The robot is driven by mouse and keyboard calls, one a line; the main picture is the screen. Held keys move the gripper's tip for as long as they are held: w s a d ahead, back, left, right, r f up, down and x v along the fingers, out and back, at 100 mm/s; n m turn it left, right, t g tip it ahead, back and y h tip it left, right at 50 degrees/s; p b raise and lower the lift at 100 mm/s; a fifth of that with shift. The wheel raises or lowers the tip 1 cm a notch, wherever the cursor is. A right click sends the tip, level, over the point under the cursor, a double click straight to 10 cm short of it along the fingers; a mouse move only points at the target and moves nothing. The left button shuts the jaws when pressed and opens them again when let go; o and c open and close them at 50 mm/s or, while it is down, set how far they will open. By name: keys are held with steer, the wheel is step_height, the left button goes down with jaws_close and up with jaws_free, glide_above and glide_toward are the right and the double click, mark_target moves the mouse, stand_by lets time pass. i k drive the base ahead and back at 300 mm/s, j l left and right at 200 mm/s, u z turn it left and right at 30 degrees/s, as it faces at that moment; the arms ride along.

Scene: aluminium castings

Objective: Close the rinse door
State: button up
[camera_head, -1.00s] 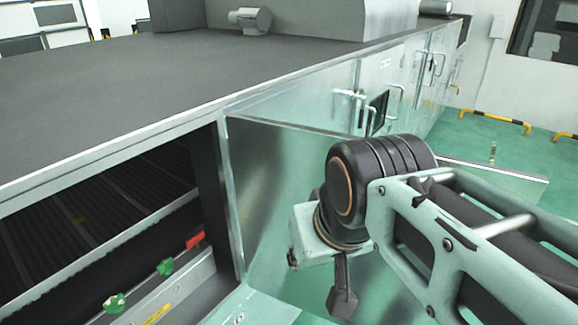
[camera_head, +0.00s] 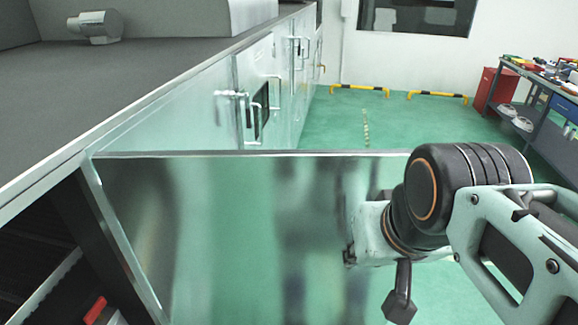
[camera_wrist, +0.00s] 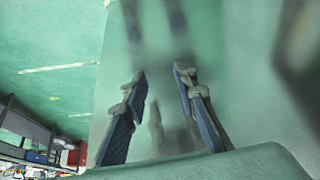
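The rinse door, a large shiny metal panel (camera_head: 230,235), stands open, swung out from the side of the long machine (camera_head: 175,125). Its hinge side is at the left in the head view, beside the dark opening (camera_head: 35,220). My wrist and forearm are in front of the door's right part and hide its far end. My gripper's fingers do not show clearly in the head view. In the wrist view my gripper (camera_wrist: 160,72) has its two fingers apart with nothing between them. It faces the door's smooth surface (camera_wrist: 250,75), which reflects the fingers. I cannot tell whether they touch it.
Further closed doors with handles (camera_head: 262,105) line the machine beyond. The green floor (camera_head: 370,125) is clear behind the door, with yellow-black barriers (camera_head: 360,90) near the wall. A workbench (camera_head: 545,90) and a red cabinet (camera_head: 492,90) stand at the right.

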mark_target(219, 237)
steer(key=z, duration=1.3)
steer(key=i+l+z, duration=0.1)
steer(key=z, duration=0.35)
steer(key=i+z, duration=0.2)
steer(key=z, duration=0.3)
steer(key=i+u, duration=0.45)
steer(key=i+l+u, duration=0.15)
steer(key=i+u, duration=0.4)
steer(key=u, duration=0.25)
steer(key=i+u, duration=0.15)
steer(key=u, duration=0.25)
steer(key=i+u, duration=0.15)
steer(key=u, duration=0.25)
steer(key=i+u, duration=0.15)
steer(key=u, duration=0.25)
steer(key=i+j+u, duration=0.1)
steer(key=u, duration=0.3)
steer(key=i+u, duration=0.35)
steer(key=i+j+u, duration=0.1)
steer(key=u, duration=0.3)
steer(key=i+u, duration=0.35)
steer(key=u, duration=0.4)
steer(key=i+l+u, duration=0.1)
steer(key=u, duration=1.9)
